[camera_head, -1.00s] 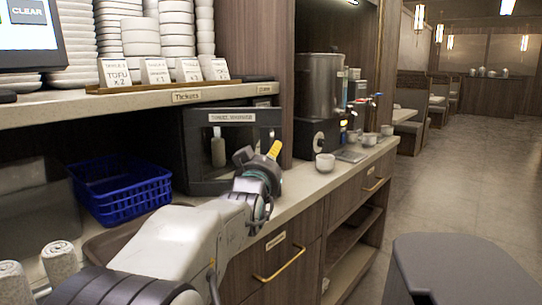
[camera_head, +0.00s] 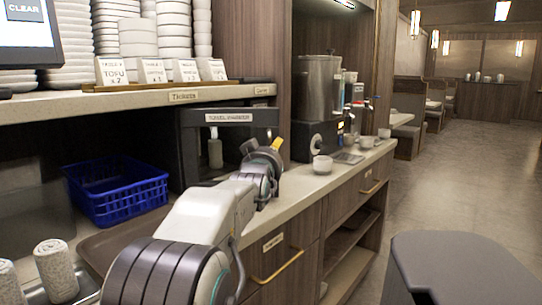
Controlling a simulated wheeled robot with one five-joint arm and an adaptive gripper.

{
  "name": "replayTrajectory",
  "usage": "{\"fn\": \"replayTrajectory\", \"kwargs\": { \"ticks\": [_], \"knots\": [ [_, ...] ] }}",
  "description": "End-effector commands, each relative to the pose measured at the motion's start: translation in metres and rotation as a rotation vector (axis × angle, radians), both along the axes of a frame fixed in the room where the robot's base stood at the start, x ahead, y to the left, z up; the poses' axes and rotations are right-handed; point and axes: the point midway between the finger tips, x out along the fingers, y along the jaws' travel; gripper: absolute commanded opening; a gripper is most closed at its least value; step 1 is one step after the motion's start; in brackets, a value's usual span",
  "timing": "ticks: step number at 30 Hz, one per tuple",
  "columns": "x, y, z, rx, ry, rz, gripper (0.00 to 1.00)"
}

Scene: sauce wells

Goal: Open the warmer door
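The towel warmer (camera_head: 190,147) is a black box on the counter under the shelf, with a "TOWEL WARMER" label (camera_head: 228,117) on its upper front. A pale upright cylindrical shape (camera_head: 215,152) shows in the window area of its front. I cannot tell whether this is a handle or something inside. The door looks shut, though my gripper and arm cover its lower right part. My gripper (camera_head: 262,147) is in front of the warmer's right side, with a yellow tip and a dark tip that stand apart. It looks open and holds nothing visible. Contact with the door cannot be made out.
A blue basket (camera_head: 117,193) stands left of the warmer, and a brown tray (camera_head: 95,248) lies in front of it. A steel urn (camera_head: 319,85) and white cups (camera_head: 322,165) stand to the right. Rolled towels (camera_head: 56,268) are at lower left.

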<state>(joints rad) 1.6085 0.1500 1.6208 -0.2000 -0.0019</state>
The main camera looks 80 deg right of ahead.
Motion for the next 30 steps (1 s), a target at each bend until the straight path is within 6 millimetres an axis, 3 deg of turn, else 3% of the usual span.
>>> {"fn": "replayTrajectory", "kwargs": {
  "ticks": [12, 27, 30],
  "knots": [
    [-0.0001, -0.0033, -0.0001, 0.000, 0.000, 0.000, 0.46],
    [0.0000, -0.0032, -0.0003, 0.000, 0.000, 0.000, 0.01],
    [0.0001, -0.0032, -0.0004, 0.001, 0.000, 0.000, 0.00]
  ]
}}
